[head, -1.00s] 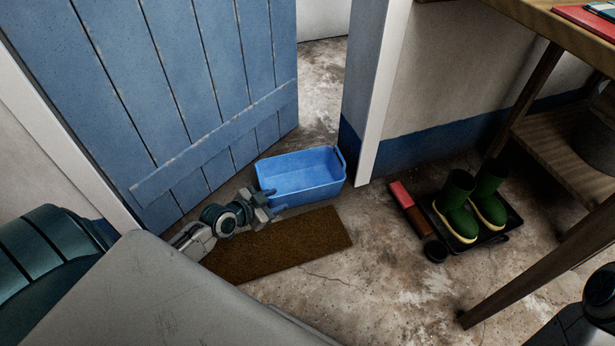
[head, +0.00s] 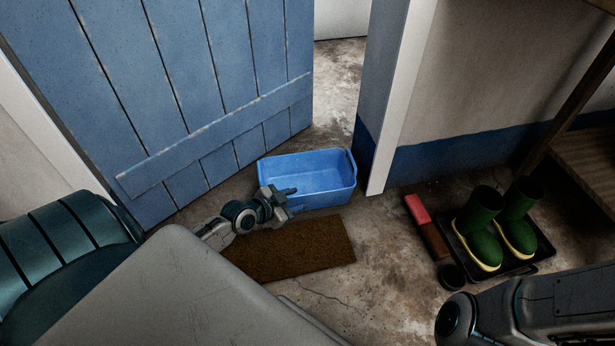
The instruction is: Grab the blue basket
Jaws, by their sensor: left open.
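The blue basket (head: 325,180) is a rectangular, open-topped tub on the concrete floor, between the blue plank door and the door post. It looks empty and stands upright. My left gripper (head: 289,201) is open at the basket's near left corner, overlapping its front wall in the head view. I cannot tell whether a finger touches the wall, and no grip on it shows. Part of my right arm (head: 540,308) shows at the lower right, but its gripper is not seen.
A brown doormat (head: 300,252) lies in front of the basket. Green boots (head: 483,215) stand on a black tray (head: 540,255) at the right, beside a red and brown brush-like block (head: 425,225). The blue door (head: 200,80) stands close behind the basket.

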